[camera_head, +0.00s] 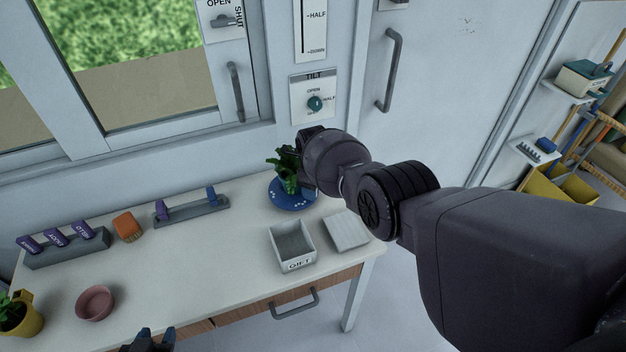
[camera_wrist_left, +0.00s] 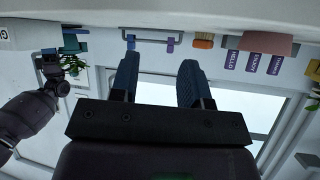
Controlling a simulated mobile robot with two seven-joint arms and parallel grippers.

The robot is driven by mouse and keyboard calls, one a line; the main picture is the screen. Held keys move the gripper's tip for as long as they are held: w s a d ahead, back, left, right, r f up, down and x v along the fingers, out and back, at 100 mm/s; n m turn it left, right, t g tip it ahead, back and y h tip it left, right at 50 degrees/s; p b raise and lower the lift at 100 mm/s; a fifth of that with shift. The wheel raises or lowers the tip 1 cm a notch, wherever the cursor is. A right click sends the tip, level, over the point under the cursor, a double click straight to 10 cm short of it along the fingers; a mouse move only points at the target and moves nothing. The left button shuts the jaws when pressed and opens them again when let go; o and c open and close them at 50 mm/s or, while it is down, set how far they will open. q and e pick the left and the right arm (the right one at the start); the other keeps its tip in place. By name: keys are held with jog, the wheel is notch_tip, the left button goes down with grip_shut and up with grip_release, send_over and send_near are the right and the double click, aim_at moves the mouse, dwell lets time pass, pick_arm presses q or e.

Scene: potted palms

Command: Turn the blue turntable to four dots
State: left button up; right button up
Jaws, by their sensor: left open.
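The blue turntable (camera_head: 291,202) is a round disc with white dot marks on its rim, at the back right of the table; the dots are too small to count. A leafy green plant (camera_head: 286,172) stands on it. My right arm comes in from the right, and its gripper (camera_head: 308,138) is right at the plant, above the turntable. Its fingers are hidden in the head view and too small to read in the left wrist view. My left gripper (camera_head: 150,340) is low at the table's front edge, away from the turntable; its two fingers are apart and empty in the left wrist view (camera_wrist_left: 158,62).
A grey GIFT box (camera_head: 292,246) and a pale square lid (camera_head: 346,231) lie in front of the turntable. A TILT knob (camera_head: 315,103) is behind.

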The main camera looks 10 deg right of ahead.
jog(key=shift+r+p, duration=0.55)
jog(key=shift+r, duration=0.2)
notch_tip(320, 180, up, 5)
jog(key=p, duration=0.3)
jog(key=shift+f, duration=0.15)
jog(key=shift+r, duration=0.75)
pick_arm(q)
jog(key=shift+s+a+r, duration=0.1)
jog(key=shift+s+r, duration=0.7)
jog(key=shift+r, duration=0.2)
pick_arm(e)
jog(key=shift+r, duration=1.55)
